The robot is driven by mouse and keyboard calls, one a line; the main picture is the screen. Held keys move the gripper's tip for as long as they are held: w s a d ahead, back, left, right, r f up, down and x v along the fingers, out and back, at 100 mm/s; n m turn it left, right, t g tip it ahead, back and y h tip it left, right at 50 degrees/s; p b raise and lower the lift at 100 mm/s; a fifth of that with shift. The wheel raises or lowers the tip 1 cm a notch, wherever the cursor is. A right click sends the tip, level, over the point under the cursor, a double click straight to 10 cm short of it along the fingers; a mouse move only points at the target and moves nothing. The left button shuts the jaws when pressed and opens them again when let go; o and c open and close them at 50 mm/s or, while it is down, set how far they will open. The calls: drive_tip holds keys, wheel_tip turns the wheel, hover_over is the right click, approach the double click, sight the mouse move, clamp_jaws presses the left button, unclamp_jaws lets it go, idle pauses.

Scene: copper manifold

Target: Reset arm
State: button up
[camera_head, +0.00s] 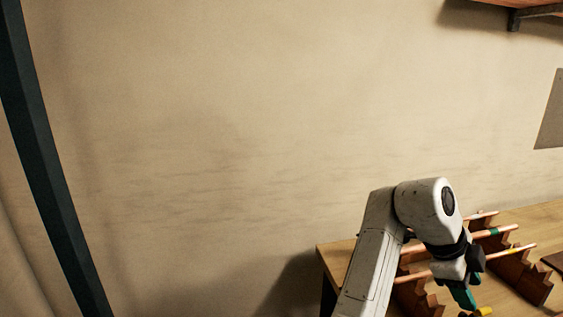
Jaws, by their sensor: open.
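My white arm rises from the bottom of the picture and bends downward over a wooden table (340,252). My gripper (475,305) is at the lower right, low over the table, with teal and yellow parts at its end. It is open; the picture's lower edge cuts close to it, and I cannot see anything between the fingers.
Copper pipes (521,249) lie across notched wooden racks (527,283) beside and behind my gripper. A wall shelf (535,5) is at the top right, with a grey panel (552,112) below it. A dark post (45,160) stands at the left. The wall area between is empty.

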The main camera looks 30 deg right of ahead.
drive_tip(key=w+a+f+n+t+h, duration=0.1)
drive_tip(key=w+a+f+n+t, duration=0.2)
drive_tip(key=f+n, duration=0.5)
drive_tip(key=a+f+n+t, duration=0.3)
drive_tip(key=f+n+t, duration=0.15)
drive_tip(key=n, duration=0.75)
drive_tip(key=s+a+f+n+t+y, duration=0.1)
drive_tip(key=s+a+f+n+y, duration=0.1)
drive_tip(key=a+f+n, duration=0.3)
drive_tip(key=s+a+f+n+y, duration=0.1)
drive_tip(key=a+n+y, duration=0.15)
drive_tip(key=a, duration=0.45)
drive_tip(key=s+a+f+n+t+y, duration=0.1)
drive_tip(key=s+a+f+n+y, duration=0.15)
drive_tip(key=a+n, duration=0.3)
drive_tip(key=s+f+g+b, duration=0.2)
drive_tip(key=s+f+b, duration=0.3)
drive_tip(key=f, duration=0.3)
drive_tip(key=s+f+m+g+b, duration=0.1)
drive_tip(key=s+f+g+b, duration=0.1)
drive_tip(key=s+f+b, duration=0.3)
wheel_tip(320, 180, down, 4)
drive_tip(key=shift+d+h, duration=0.2)
drive_tip(key=shift+h, duration=0.1)
drive_tip(key=shift+r+g, duration=0.1)
drive_tip(key=shift+g, duration=0.15)
drive_tip(key=shift+c, duration=0.4)
